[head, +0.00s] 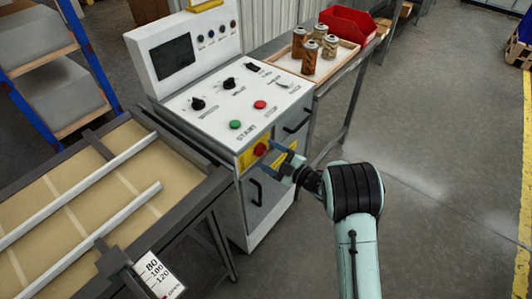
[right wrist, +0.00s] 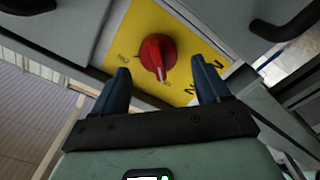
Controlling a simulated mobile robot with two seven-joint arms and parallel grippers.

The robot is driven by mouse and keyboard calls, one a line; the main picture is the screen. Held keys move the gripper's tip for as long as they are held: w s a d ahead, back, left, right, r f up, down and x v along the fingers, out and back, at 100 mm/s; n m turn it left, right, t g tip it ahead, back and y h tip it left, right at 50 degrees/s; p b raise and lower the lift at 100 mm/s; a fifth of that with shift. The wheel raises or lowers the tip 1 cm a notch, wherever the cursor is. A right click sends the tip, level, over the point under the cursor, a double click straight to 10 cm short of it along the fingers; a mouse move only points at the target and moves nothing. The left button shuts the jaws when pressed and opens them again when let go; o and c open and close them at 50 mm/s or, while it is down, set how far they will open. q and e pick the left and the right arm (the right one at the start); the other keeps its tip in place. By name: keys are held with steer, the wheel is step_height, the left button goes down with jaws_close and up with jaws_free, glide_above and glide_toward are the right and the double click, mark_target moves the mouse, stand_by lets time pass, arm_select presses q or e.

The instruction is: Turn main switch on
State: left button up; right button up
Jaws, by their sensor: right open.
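The main switch is a red rotary knob (head: 260,149) on a yellow plate (head: 246,158), on the upper front of the white control cabinet. In the right wrist view the red knob (right wrist: 157,55) shows a pale mark on its lower end, on the yellow plate (right wrist: 133,22); the lettering around it is too small or cut off to read surely. My right gripper (head: 281,160) is open in front of the switch, its blue fingers pointing at the plate. In the right wrist view the fingers (right wrist: 160,75) stand to either side of the knob, apart from it. My left gripper is out of view.
The cabinet top (head: 215,112) carries black knobs, a green button (head: 235,124) and a red button (head: 260,104). Dark handles (head: 256,192) stick out below and beside the switch. A conveyor bed (head: 75,190) stands left; a tray with cartridges (head: 309,57) stands behind. Floor at right is clear.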

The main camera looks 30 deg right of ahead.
steer(key=shift+x, duration=0.9)
steer(key=c, duration=1)
